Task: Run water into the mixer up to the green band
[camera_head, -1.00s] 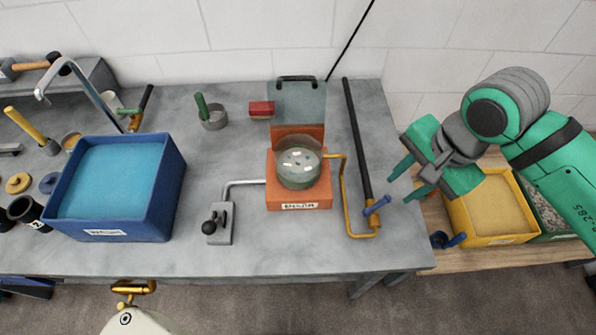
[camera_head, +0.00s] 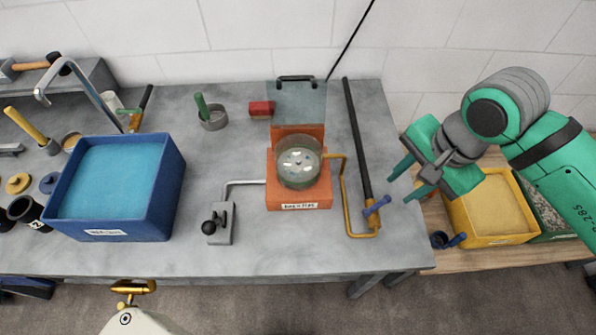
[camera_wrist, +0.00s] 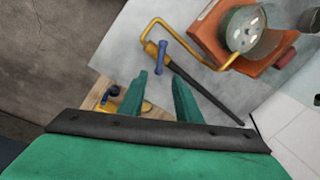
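The mixer (camera_head: 284,197) is an orange unit on the grey bench with a round glassy bowl (camera_head: 298,180) at its front and its lid raised behind. It also shows in the wrist view (camera_wrist: 205,32). A yellow pipe (camera_head: 345,200) runs from the bowl's right side to a valve with a blue handle (camera_head: 377,206), also in the wrist view (camera_wrist: 163,58). My gripper (camera_head: 401,184) is open and empty, just right of and above the blue handle, apart from it. Its two fingers (camera_wrist: 160,80) stand apart.
A black pipe (camera_head: 357,140) rises behind the valve. A lever box (camera_head: 219,223) stands left of the mixer. A blue bin (camera_head: 176,195) sits at left. A yellow bin (camera_head: 497,240) stands on a lower wooden table at right. The bench front before the mixer is clear.

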